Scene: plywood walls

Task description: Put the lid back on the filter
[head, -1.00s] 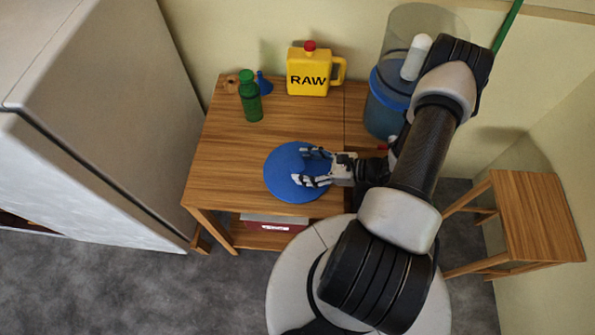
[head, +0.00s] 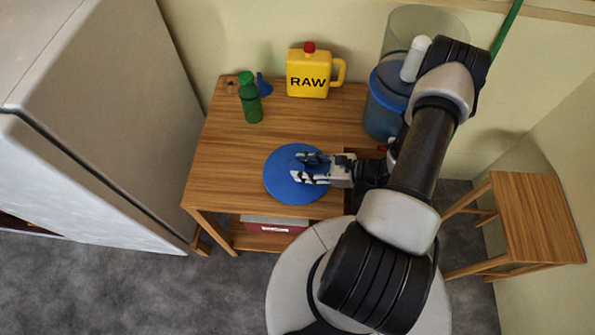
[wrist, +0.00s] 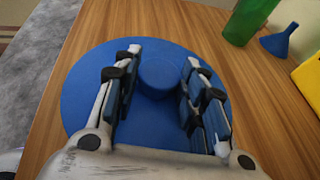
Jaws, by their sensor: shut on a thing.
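The blue round lid (head: 282,185) lies flat on the wooden table near its front edge. In the wrist view, the lid (wrist: 85,95) has a round raised knob (wrist: 160,72) at its middle. My gripper (head: 304,168) is over the lid, its fingers on either side of the knob, shut on it. The gripper (wrist: 162,85) also shows in the wrist view. The filter (head: 382,112) is a tall clear cylinder with a blue lower part, at the table's back right. Its top is uncovered, and my arm hides part of its right side.
A yellow RAW jug (head: 312,80) with a red cap stands at the back. A green bottle (head: 250,100) and blue funnel (head: 264,85) stand back left. A fridge (head: 105,110) is at left, a wooden stool (head: 535,215) at right. The table's left middle is clear.

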